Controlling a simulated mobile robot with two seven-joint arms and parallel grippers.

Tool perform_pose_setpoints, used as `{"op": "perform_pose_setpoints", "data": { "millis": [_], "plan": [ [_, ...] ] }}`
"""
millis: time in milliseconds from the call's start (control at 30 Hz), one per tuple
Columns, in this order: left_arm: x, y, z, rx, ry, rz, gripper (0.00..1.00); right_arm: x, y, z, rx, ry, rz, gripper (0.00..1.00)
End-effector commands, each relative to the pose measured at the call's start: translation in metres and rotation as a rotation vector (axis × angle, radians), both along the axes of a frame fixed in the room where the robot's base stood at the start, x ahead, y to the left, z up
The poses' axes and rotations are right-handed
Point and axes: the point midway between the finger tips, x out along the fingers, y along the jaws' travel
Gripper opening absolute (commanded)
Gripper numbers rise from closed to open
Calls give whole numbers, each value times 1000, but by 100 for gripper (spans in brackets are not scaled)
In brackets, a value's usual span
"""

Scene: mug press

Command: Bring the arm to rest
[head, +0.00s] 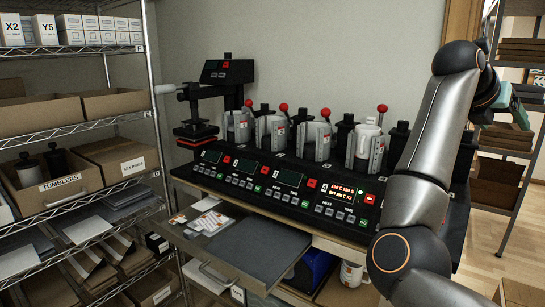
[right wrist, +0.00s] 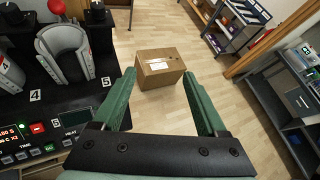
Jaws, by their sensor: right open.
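My right arm reaches up along the right side of the head view, beside the row of mug presses. Its gripper (head: 507,97) is at the upper right and partly hidden by the arm. In the right wrist view the gripper (right wrist: 159,77) has its two green fingers spread wide, with nothing between them. It points out over the floor, clear of the bench. My left gripper is not in view.
A drawer (head: 258,250) sticks out in front. A cardboard box (right wrist: 160,68) sits on the floor. Racks (head: 75,125) stand left and right.

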Motion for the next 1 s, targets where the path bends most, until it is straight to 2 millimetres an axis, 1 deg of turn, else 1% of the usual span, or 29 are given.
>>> {"op": "perform_pose_setpoints", "data": {
  "millis": [33,167,233,300,367,467,567,633,667,767,800,867,900,967,1000],
  "plan": [
    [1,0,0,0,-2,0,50,-3,-10,-13,-64,45,-34,75],
    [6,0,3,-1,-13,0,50,-12,-31,-31,-266,159,-108,75],
    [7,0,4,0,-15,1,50,-17,-39,-39,-402,238,-140,75],
    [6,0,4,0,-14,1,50,-20,-42,-46,-550,325,-159,75],
    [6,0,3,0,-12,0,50,-20,-40,-52,-682,404,-164,75],
    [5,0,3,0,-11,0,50,-15,-29,-63,-903,538,-144,75],
    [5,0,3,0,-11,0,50,-4,-8,-81,-1123,674,-94,75],
    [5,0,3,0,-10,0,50,5,11,-98,-1275,769,-40,75],
    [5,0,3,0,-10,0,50,9,21,-107,-1340,809,-11,75],
    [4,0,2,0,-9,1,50,22,55,-144,-1550,940,101,75],
    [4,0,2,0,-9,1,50,27,70,-162,-1631,993,153,75],
    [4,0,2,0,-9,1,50,31,93,-193,-1751,1067,242,75],
    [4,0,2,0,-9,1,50,32,109,-215,-1829,1116,307,75],
    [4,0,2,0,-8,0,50,31,133,-252,-1941,1185,412,75],
    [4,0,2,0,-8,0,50,29,149,-278,-2013,1229,487,75]
  ]
}}
